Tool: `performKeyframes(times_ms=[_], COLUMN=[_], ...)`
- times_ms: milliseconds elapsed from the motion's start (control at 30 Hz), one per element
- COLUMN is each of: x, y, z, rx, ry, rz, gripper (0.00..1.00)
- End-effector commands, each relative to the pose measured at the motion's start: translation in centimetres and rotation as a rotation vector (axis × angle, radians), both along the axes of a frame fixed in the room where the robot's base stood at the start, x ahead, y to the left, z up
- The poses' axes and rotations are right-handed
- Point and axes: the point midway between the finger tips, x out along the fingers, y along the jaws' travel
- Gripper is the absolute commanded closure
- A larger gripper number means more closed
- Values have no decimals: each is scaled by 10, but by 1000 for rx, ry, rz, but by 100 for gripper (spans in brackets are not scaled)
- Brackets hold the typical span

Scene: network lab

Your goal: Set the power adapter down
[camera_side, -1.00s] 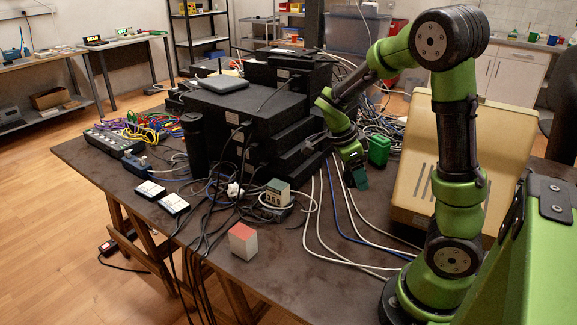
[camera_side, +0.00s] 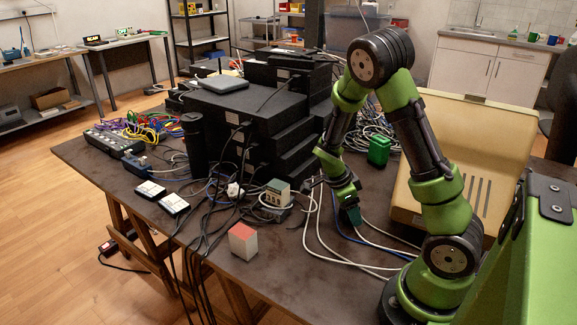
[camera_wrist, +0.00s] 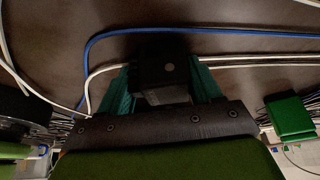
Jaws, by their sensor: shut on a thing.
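My gripper (camera_side: 352,215) is low over the bare right part of the table in the side view. In the wrist view my gripper (camera_wrist: 163,88) has its two teal fingers shut on the power adapter (camera_wrist: 165,70), a black block with a small round light spot. The adapter sits between the fingertips. In the side view the adapter cannot be made out clearly behind the teal fingers. Whether it touches the table surface I cannot tell.
White cables (camera_side: 318,222) and a blue cable (camera_wrist: 140,32) run across the brown table (camera_side: 300,285) close to my gripper. A green box (camera_side: 378,150) stands behind it, a beige case (camera_side: 480,195) to the right, a stack of black devices (camera_side: 262,110) to the left.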

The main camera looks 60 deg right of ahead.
Motion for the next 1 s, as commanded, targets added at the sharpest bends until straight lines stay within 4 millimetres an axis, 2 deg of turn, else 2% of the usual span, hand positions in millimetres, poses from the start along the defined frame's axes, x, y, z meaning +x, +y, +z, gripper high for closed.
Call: performKeyframes(times_ms=[233,267,400,767,867,1000], x=[0,0,0,1,6,14], y=[0,0,0,0,4,12], z=[-2,-2,-2,3,15,42], rx=[0,0,0,0,-1,-2], ry=[0,0,0,-2,-4,-7], rz=[0,0,0,2,4,6], gripper=[72,32,11,11,11,11])
